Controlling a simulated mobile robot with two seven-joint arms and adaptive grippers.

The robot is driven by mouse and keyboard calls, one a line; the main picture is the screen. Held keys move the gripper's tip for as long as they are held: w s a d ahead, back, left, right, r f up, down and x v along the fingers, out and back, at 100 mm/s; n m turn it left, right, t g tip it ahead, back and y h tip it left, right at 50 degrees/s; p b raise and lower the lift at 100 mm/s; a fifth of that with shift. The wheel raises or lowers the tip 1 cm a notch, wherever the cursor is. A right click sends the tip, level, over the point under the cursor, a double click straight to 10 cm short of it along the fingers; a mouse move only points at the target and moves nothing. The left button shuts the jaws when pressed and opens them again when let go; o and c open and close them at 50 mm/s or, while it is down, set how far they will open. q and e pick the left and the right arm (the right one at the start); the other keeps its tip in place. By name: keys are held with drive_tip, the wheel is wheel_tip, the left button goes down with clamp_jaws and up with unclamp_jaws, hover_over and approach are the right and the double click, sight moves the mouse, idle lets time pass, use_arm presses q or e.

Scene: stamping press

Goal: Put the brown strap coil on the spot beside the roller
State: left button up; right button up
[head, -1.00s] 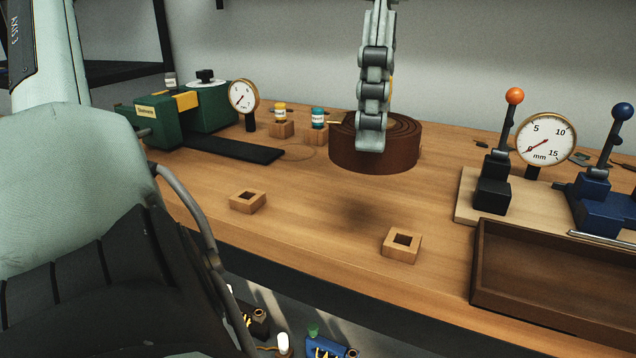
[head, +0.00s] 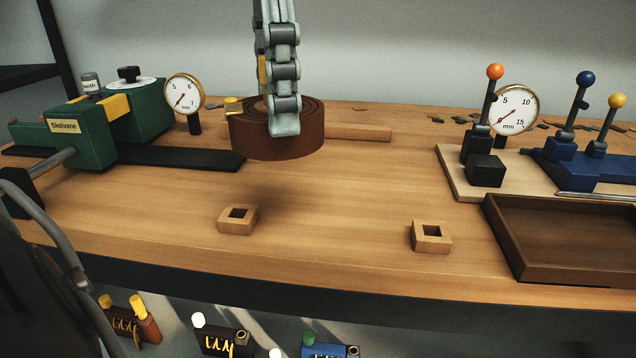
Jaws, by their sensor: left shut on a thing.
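The brown strap coil (head: 290,146) is a flat wound roll held in the air above the wooden bench (head: 340,215). My left gripper (head: 284,128) comes down from above and is shut on the coil's near side. A soft shadow lies on the bench below the coil, behind the left square wooden block. The green machine (head: 75,140), labelled Skelvane, stands to the left with a black strip (head: 195,160) running out from it. I cannot tell which part is the roller, or pick out the spot beside it. My right gripper is out of view.
Two wooden blocks with square holes (head: 238,228) (head: 431,247) sit near the front edge. A dial gauge (head: 184,92) stands by the machine. A brown tray (head: 560,272) and levers (head: 486,150) are at the right. The bench's middle is clear.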

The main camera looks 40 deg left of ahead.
use_arm(q)
drive_tip(key=shift+w+f, duration=0.1)
drive_tip(key=shift+w, duration=0.1)
drive_tip(key=w+f, duration=0.2)
drive_tip(key=w, duration=0.1)
drive_tip(key=w+f, duration=0.2)
drive_tip(key=w, duration=0.2)
drive_tip(key=w+f+p, duration=0.1)
drive_tip(key=w+f, duration=0.1)
drive_tip(key=w, duration=0.1)
drive_tip(key=shift+w+a+f, duration=0.25)
drive_tip(key=shift+w+a, duration=0.05)
drive_tip(key=shift+w, duration=0.1)
drive_tip(key=shift+w+f, duration=0.15)
drive_tip(key=shift+w, duration=0.05)
drive_tip(key=shift+f, duration=0.25)
wheel_tip(320, 180, down, 3)
drive_tip(key=shift+f, duration=0.15)
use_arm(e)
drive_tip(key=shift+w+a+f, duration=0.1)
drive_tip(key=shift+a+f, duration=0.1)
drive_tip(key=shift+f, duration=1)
use_arm(q)
drive_tip(key=shift+f, duration=0.15)
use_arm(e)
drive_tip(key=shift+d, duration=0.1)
